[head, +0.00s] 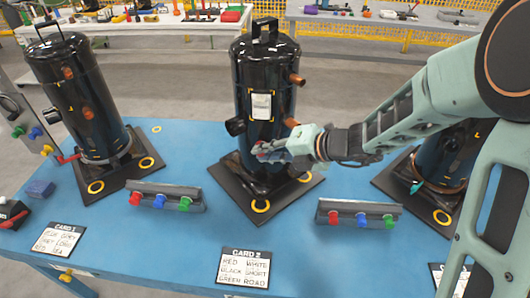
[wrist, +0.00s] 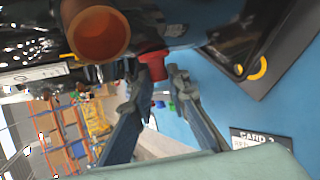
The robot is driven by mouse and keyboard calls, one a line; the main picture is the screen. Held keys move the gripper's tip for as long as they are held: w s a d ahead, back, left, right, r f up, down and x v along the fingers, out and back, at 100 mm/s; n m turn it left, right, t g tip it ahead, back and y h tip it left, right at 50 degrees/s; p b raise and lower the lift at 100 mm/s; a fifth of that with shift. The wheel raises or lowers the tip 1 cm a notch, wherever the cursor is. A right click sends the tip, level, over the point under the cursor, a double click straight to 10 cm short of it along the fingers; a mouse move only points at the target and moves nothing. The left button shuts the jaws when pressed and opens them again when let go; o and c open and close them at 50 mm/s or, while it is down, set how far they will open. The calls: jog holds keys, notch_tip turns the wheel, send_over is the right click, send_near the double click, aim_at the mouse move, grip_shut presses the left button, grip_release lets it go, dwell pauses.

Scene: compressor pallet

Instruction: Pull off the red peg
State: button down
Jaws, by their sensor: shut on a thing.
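The red peg (wrist: 152,65) is on the side of the middle black compressor (head: 262,75), below a copper pipe stub (wrist: 97,34) in the wrist view. My gripper (wrist: 155,79) has its two fingers on either side of the peg and is shut on it. In the head view my gripper (head: 270,152) reaches in from the right to the compressor's lower front. Only a little red shows between the fingers there, so most of the peg is hidden. I cannot tell how far the peg sits in its fitting.
Two grey racks, left (head: 168,197) and right (head: 358,214), hold red, blue and green pegs on the blue table (head: 180,245). White cards, including Card 2 (head: 244,267), lie near the front edge. Other compressors stand left (head: 75,95) and right, the right one partly behind my arm.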

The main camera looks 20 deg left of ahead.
jog(key=shift+s, duration=0.1)
jog(key=shift+s+d+b, duration=0.15)
jog(key=shift+s+d, duration=0.15)
jog(key=shift+s, duration=0.65)
jog(key=shift+s+d+b, duration=0.1)
jog(key=shift+s+d, duration=0.25)
jog(key=shift+s, duration=0.55)
jog(key=shift+s+d+b, duration=0.15)
jog(key=shift+s+d, duration=0.15)
jog(key=shift+s, duration=0.65)
